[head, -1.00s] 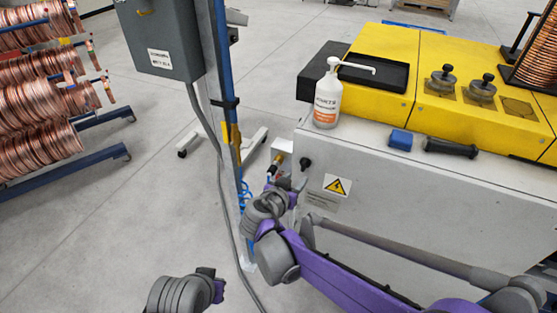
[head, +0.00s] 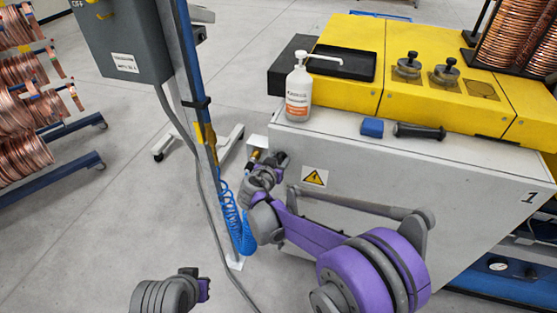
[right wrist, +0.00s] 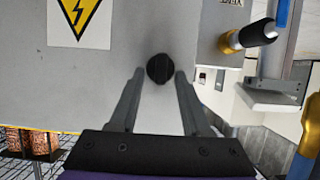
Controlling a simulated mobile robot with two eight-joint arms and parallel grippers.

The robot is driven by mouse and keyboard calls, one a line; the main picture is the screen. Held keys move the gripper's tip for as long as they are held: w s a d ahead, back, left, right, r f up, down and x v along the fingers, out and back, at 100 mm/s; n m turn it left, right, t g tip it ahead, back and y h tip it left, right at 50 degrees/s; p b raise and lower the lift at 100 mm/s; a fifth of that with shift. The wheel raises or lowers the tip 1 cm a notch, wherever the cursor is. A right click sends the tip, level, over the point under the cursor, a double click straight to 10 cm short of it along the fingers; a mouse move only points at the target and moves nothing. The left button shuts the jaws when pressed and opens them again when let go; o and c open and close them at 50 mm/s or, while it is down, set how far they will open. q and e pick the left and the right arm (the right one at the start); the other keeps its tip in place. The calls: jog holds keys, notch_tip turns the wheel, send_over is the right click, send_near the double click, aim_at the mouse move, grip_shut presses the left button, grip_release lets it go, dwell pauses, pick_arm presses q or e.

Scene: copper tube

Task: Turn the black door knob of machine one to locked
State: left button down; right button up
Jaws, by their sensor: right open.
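The black door knob (right wrist: 158,68) is a round dark knob on the grey front panel of machine one (head: 400,190). In the right wrist view it shows between the two fingertips of my right gripper (right wrist: 159,74), which is open with a gap on each side of the knob. Its grip bar looks roughly upright in that view. In the head view my right gripper (head: 274,163) is at the panel's left end and largely covers the knob. The end of my left arm (head: 190,289) is low in the head view, away from the machine; its fingers are not clear.
A yellow warning sign (head: 315,177) is beside the knob. A brass-coloured fitting (right wrist: 248,37) sticks out on the knob's other side. A blue post (head: 200,110) with a coiled blue hose (head: 232,215) stands close by. A white bottle (head: 298,92) stands on the machine.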

jog(key=shift+s+r, duration=0.1)
grip_shut()
pick_arm(q)
jog(key=shift+s, duration=0.15)
notch_tip(320, 180, down, 8)
jog(key=s+b, duration=0.2)
jog(key=b, duration=0.5)
jog(key=shift+f+g, duration=0.25)
jog(key=shift+g, duration=0.05)
pick_arm(e)
jog(key=shift+w+a+f+n+t+h, duration=0.15)
jog(key=shift+a+f+n+h, duration=0.15)
jog(key=shift+n+h, duration=1.45)
jog(key=shift+w+a+f+n+t+h, duration=0.2)
jog(key=shift+n+h, duration=0.6)
jog(key=shift+n, duration=1.9)
jog(key=shift+a+f+n+t+h, duration=0.1)
jog(key=shift+a+f+n+h, duration=0.2)
jog(key=shift+n+h, duration=1.45)
jog(key=shift+n+y, duration=0.4)
jog(key=shift+n, duration=0.2)
